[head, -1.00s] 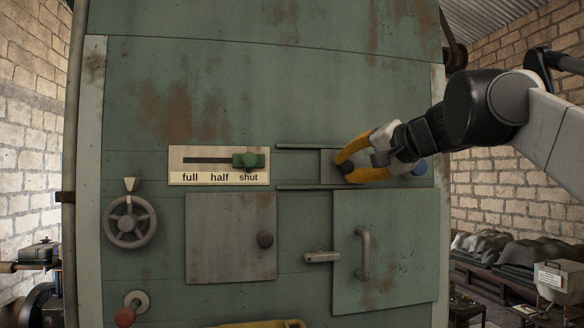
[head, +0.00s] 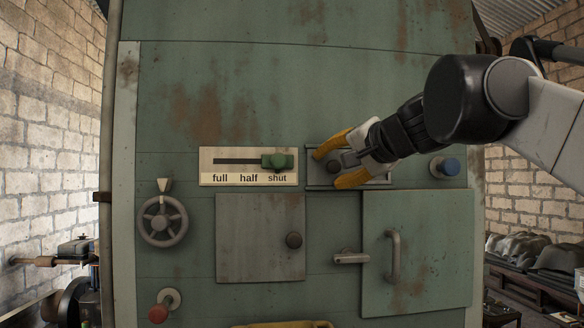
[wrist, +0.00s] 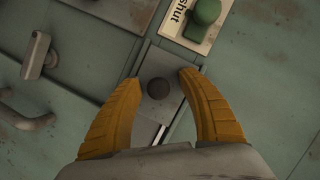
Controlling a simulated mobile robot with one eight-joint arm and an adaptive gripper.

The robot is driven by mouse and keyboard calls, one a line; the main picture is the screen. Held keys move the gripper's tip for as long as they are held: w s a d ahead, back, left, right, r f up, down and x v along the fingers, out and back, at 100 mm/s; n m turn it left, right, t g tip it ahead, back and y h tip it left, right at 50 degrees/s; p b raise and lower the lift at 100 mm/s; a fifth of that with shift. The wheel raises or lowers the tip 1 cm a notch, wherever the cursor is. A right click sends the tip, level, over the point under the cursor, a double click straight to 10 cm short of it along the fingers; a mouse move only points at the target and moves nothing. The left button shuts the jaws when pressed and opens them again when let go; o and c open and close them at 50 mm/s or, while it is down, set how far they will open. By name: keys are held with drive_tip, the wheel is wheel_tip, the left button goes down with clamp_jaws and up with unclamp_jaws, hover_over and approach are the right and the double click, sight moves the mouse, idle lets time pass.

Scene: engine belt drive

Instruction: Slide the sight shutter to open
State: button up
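The sight shutter (head: 318,178) is a grey plate with a dark round knob (head: 335,164), at the left end of its horizontal rails in the head view. In the wrist view the shutter (wrist: 157,62) and its knob (wrist: 159,89) lie between my fingers. My gripper (head: 328,169) is open, with one yellow finger above and one below the knob. In the wrist view a gap shows between the knob and each finger of my gripper (wrist: 158,78). My fingers and wrist hide much of the track to the right of the plate.
A full/half/shut slider (head: 278,161) with a green knob stands just left of the shutter, at shut. Below are a small hatch (head: 258,240), a door with a handle (head: 420,255) and a handwheel (head: 162,221).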

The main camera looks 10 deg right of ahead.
drive_tip(key=shift+w+a, duration=0.1)
drive_tip(key=shift+a, duration=0.05)
drive_tip(key=shift+s+d, duration=0.35)
drive_tip(key=shift+s, duration=0.25)
drive_tip(key=v, duration=1)
drive_tip(key=shift+s+r, duration=0.2)
drive_tip(key=shift+s, duration=0.2)
drive_tip(key=shift+a, duration=0.15)
idle(0.6)
